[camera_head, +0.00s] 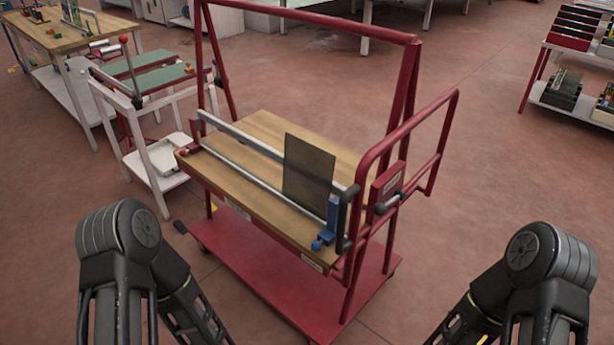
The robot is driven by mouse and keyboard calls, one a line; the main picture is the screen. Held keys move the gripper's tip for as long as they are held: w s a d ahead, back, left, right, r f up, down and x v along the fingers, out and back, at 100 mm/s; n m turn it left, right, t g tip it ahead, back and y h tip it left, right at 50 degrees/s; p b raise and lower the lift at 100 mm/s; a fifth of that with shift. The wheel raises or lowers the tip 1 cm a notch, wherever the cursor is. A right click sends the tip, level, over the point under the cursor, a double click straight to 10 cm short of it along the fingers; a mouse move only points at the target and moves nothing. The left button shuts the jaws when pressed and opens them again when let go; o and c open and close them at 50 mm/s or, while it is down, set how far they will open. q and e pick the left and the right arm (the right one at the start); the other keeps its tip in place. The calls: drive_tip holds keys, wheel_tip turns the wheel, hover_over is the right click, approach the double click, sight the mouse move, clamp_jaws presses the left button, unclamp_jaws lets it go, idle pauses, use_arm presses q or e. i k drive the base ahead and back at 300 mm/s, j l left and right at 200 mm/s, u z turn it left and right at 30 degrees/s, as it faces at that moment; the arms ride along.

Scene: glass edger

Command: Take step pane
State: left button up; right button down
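A dark, greyish glass pane (308,172) stands nearly upright on the wooden top (262,190) of a red trolley. It stands between two metal rails, near their right end, close to a blue clamp-like part (328,230). My left and right arms reach in at the lower left and lower right corners. Both grippers lie outside the picture, so I cannot see their fingers. Nothing of mine touches the pane in view.
The trolley has a tall red frame (310,22), a red side handle (440,130) and a red lower shelf (255,265). A white stand (150,172) is close on its left. A shelf rack (572,105) stands at the far right. Red floor is clear between.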

sight(308, 170)
drive_tip(key=i+l+u, duration=0.15)
drive_tip(key=l, duration=0.35)
drive_tip(key=i+l+u, duration=0.2)
drive_tip(key=l, duration=0.35)
drive_tip(key=i+l+u, duration=0.15)
drive_tip(key=l, duration=0.4)
drive_tip(key=i+l+u, duration=0.2)
drive_tip(key=l, duration=0.35)
drive_tip(key=l+u, duration=0.15)
drive_tip(key=l, duration=0.45)
